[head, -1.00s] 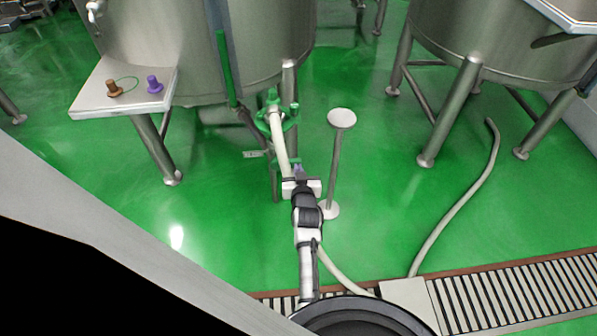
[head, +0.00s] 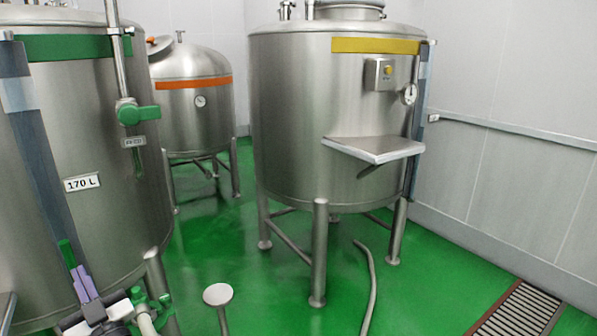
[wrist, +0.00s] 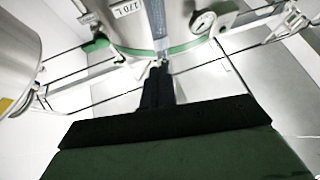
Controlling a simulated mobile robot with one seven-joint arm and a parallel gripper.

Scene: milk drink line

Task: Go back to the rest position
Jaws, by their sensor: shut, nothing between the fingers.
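My gripper (wrist: 157,76) shows in the wrist view as a dark, narrow shape with its fingers together and nothing between them. It points at the steel tank (wrist: 130,30) with the 170 L label and its grey-blue vertical strip. In the head view, part of my arm's end, dark with purple parts (head: 86,284), is at the lower left in front of the same tank (head: 100,150). The fingertips are hard to make out there. A green valve fitting (head: 150,303) with a white hose end is close beside it; I cannot tell whether they touch.
A yellow-banded tank (head: 290,120) with a side shelf (head: 372,148) stands at centre right. An orange-banded tank (head: 190,120) is behind. A round-topped post (head: 217,294) and a hose (head: 370,290) are in front. A floor drain (head: 515,310) lies at lower right. Green floor between is open.

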